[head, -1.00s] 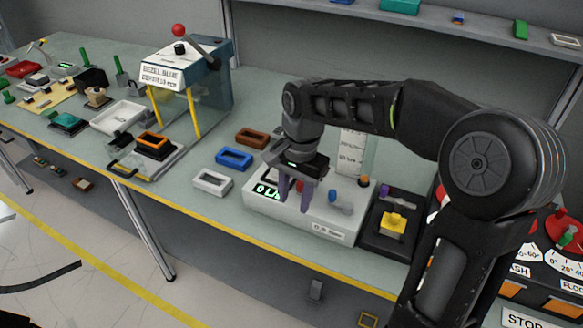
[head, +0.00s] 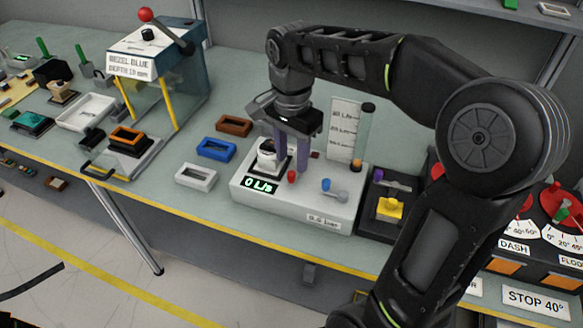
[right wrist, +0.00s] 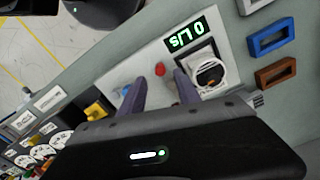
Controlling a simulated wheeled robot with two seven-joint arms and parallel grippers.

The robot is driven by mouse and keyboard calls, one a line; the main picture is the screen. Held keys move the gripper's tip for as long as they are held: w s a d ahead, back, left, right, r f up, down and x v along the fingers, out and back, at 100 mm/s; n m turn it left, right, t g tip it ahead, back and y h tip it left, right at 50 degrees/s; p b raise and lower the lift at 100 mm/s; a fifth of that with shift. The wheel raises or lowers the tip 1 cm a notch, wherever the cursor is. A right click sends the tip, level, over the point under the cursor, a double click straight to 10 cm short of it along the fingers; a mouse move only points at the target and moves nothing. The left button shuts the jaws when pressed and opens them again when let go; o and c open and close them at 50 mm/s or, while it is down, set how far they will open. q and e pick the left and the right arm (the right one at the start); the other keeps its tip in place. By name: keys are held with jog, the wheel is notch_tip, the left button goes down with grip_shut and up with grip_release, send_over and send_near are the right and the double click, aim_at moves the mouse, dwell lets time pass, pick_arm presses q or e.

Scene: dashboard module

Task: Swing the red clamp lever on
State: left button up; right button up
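A small red piece (head: 291,176), which looks like the clamp lever's knob, stands on the white flow tester (head: 325,215), right of its display. The right wrist view also shows the red piece (right wrist: 160,69), in the gap between my finger lines, past the tips. A white round vent (head: 267,155) sits on the tester behind the display, partly behind a finger. My right gripper (head: 291,165) is open and empty, its purple fingers pointing down over the tester. I cannot tell whether a finger touches the vent. My left gripper is not in view.
White (head: 196,177), blue (head: 217,149) and brown (head: 234,125) frames lie left of the tester. A clear scale panel (head: 346,130) stands behind it. A blue-grey lever (head: 334,190) is on its right end. A dark box with a yellow block (head: 390,208) stands to the right.

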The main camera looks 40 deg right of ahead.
aim_at(291, 172)
jog(key=shift+f, duration=2.4)
jog(key=shift+c, duration=0.2)
grip_shut()
